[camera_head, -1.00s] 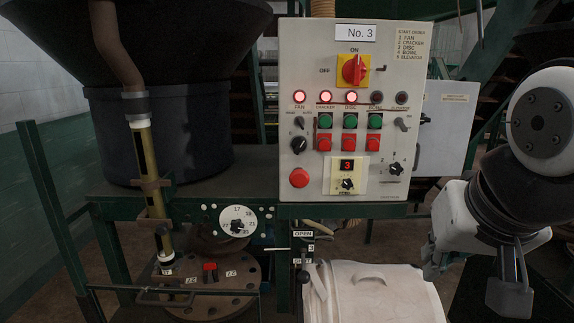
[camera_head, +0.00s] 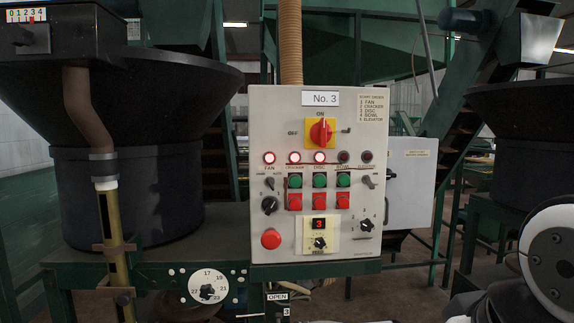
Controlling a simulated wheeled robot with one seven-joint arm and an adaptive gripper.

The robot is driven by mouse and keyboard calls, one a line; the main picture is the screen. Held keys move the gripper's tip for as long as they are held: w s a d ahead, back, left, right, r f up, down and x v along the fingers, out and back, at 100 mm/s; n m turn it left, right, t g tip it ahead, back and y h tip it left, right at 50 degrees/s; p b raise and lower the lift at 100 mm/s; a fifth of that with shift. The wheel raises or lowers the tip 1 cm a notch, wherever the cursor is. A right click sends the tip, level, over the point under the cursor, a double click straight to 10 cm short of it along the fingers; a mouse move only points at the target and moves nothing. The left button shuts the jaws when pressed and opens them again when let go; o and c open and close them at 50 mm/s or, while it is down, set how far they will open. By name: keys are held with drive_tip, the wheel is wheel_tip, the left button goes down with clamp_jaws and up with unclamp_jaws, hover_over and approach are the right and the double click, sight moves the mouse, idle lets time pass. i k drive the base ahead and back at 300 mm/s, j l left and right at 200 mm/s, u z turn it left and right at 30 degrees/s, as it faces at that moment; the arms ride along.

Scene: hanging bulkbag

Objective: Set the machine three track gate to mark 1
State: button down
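The machine's control panel (camera_head: 318,190) carries the sign No. 3 (camera_head: 321,98) and stands upright in the middle. A small scale plate marked 0 1 2 3 4 (camera_head: 27,15) sits at the top left, above the black hopper (camera_head: 110,90). Red marks show under its numbers, but they are too small to tell which number is indicated. Below the panel, a label reading OPEN (camera_head: 278,297) stands over a slotted strip with a 3, cut off by the picture's bottom. My arm shows at the bottom right, but my gripper is out of view.
A round dial with numbers around 17 to 23 (camera_head: 208,288) is at the lower left. A clear sight tube (camera_head: 113,240) runs down the hopper's front. A grey cabinet (camera_head: 411,185) and green stairs stand behind the panel. A second hopper (camera_head: 530,110) is at the right.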

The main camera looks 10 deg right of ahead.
sight(28, 38)
drive_tip(key=u, duration=1.3)
